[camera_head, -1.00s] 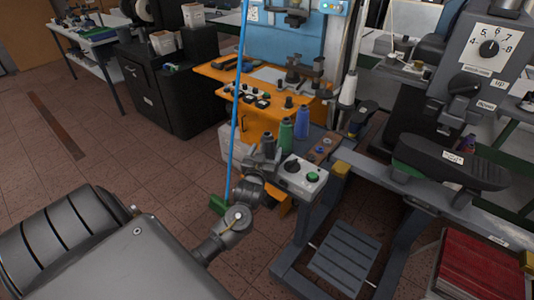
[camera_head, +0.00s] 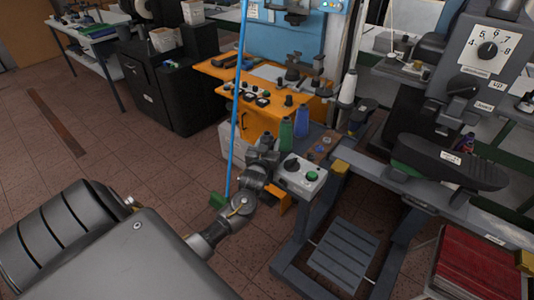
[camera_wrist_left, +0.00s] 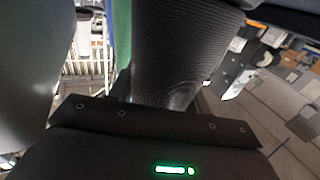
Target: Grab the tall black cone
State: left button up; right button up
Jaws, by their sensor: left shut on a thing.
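A tall black cone (camera_wrist_left: 175,55) with a finely ribbed surface fills the middle of the left wrist view, close to the gripper's dark base plate. My left gripper (camera_head: 267,152) is shut on it, beside the green cone and behind the grey control box in the head view. My right gripper is not in view.
A green cone (camera_head: 286,134) and a blue cone (camera_head: 302,122) stand just right of the gripper. A white cone (camera_head: 348,88) stands farther back. An orange bench (camera_head: 262,114) lies behind.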

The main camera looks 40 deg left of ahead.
aim_at(266, 140)
pick_arm(q)
jog(key=shift+r+b, duration=0.35)
jog(key=shift+r, duration=0.25)
jog(key=r, duration=0.2)
jog(key=shift+s+d+r+b, duration=0.15)
jog(key=shift+s+r+b, duration=0.2)
jog(key=shift+r, duration=0.05)
jog(key=s+d+r, duration=0.2)
jog(key=s+r, duration=0.2)
jog(key=s, duration=0.2)
jog(key=s+d+r+b, duration=0.1)
jog(key=s+d+r, duration=0.1)
jog(key=s+r, duration=0.3)
jog(key=shift+v, duration=0.8)
